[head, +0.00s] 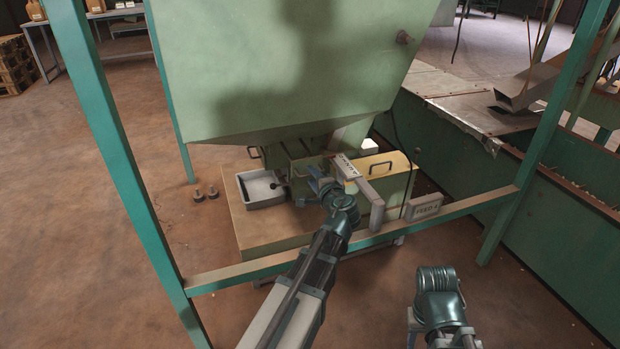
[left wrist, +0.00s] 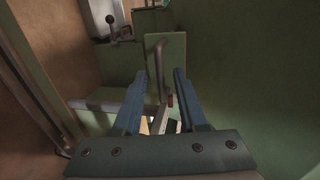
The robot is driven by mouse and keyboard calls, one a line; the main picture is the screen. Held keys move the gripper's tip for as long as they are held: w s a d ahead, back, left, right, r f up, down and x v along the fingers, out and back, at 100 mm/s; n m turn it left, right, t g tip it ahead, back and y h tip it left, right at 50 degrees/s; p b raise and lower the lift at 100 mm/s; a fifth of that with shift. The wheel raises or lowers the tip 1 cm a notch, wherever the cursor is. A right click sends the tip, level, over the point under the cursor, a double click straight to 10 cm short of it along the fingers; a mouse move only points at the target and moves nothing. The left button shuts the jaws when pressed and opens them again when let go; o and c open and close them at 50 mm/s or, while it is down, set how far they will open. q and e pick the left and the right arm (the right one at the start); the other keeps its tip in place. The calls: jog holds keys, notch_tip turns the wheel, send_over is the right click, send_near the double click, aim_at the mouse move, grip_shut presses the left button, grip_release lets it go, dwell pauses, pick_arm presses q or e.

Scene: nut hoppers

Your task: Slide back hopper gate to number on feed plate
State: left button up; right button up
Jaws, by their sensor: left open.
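The pale green hopper (head: 290,70) narrows down to a boxy outlet. A small pale scale strip (head: 344,166) with dark marks is at the outlet; its numbers are too small to read. The feed plate (head: 425,206) on the front rail seems to read "FEED 4". My left gripper (head: 318,183) is at the outlet, left of the strip. Contact cannot be told. The gate's position is unclear.
A grey tray (head: 262,188) sits left of the outlet on a tan base. A yellow-topped box (head: 385,165) with a dark handle is to the right. Green frame posts and a front rail (head: 350,243) surround the hopper. Part of my right arm is low in view.

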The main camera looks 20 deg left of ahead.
pick_arm(q)
jog(key=shift+x, duration=1.3)
grip_shut()
dwell(0.5)
